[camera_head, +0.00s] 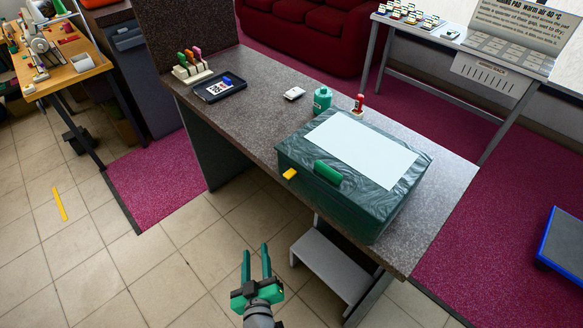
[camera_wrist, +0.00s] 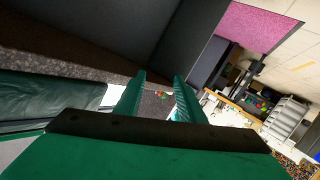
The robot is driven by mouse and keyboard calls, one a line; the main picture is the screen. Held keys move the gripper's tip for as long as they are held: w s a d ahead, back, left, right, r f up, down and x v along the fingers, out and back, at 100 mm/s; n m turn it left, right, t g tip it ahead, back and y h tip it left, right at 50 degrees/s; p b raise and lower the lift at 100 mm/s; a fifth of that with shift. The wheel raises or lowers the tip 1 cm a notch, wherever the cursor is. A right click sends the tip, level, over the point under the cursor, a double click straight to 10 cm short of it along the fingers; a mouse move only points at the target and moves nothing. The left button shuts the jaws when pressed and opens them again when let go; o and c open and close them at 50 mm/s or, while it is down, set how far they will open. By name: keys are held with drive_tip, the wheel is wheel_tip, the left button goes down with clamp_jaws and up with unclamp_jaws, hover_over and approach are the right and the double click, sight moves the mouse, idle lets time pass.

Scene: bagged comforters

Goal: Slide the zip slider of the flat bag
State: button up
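The flat bag (camera_head: 345,190) is a dark green, box-shaped bag with a white sheet (camera_head: 361,152) on its top. It lies on the grey speckled table near the right end. A yellow tab (camera_head: 289,174), which looks like the zip slider, sticks out at its front left corner. A green handle (camera_head: 327,173) is on the front edge. My gripper (camera_head: 257,262) is green, open and empty, in front of the table and apart from the bag. In the wrist view my gripper's fingers (camera_wrist: 160,92) stand apart with nothing between them. A dark green surface, probably the bag, shows at the left there.
The table (camera_head: 258,133) also holds a black tray (camera_head: 220,88), a rack with coloured handles (camera_head: 192,68), a teal bottle (camera_head: 322,99) and a red stamp (camera_head: 358,105). A grey step (camera_head: 334,265) stands under the front edge. Tiled floor (camera_head: 150,280) is open at the left.

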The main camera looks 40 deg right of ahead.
sight(290, 173)
drive_tip(key=w+d+r+m+g+h, duration=0.2)
drive_tip(key=d+r+m+g+h, duration=0.3)
drive_tip(key=r, duration=0.5)
drive_tip(key=w+d+r+m+g+h, duration=0.2)
drive_tip(key=d+r+m+g+h, duration=0.3)
drive_tip(key=d+r+m, duration=0.4)
drive_tip(key=shift+w+d+r+m+g, duration=0.2)
drive_tip(key=shift+r+m+g, duration=0.2)
drive_tip(key=shift+r+g, duration=0.1)
clamp_jaws()
